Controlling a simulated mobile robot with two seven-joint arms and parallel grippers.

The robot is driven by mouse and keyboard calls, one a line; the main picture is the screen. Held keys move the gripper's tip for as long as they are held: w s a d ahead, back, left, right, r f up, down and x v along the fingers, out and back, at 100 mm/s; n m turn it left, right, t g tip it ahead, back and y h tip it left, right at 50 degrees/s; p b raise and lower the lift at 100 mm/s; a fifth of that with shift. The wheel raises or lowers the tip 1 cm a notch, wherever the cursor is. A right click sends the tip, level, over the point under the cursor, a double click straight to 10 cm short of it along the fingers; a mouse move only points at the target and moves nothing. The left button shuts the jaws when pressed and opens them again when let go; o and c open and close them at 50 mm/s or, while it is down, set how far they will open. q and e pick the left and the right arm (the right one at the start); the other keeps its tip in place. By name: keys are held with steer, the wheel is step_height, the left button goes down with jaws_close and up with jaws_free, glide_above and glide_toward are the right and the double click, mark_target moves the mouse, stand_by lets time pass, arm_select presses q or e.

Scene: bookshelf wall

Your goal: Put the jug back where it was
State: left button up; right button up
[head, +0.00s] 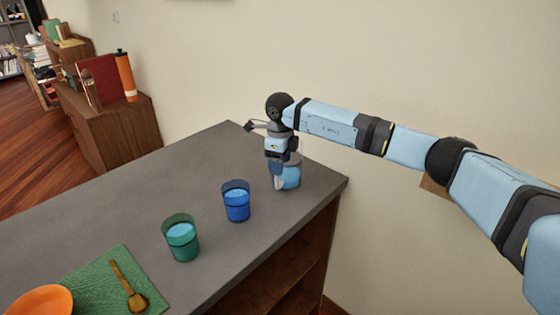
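A light blue vessel that looks like the jug (292,179) stands at the right end of the grey counter (215,160), near its back corner by the wall. My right gripper (279,182) points down right at it and hides its upper part and left side. The fingertips are at the jug's left side, close to the counter top. They are too small and overlapped to tell whether they are closed on it. My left gripper is not in view.
A blue cup (236,203) and a green cup (181,238), both with light blue contents, stand left of the jug. A green mat (90,279) bears a wooden spoon (131,288); an orange bowl (40,301) overlaps it. The counter's back left is clear. The wall is close behind.

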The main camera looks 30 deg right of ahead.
steer(key=o, duration=0.4)
steer(key=shift+o, duration=0.2)
steer(key=shift+r, duration=0.1)
step_height(320, 180, up, 12)
steer(key=shift+b, duration=0.45)
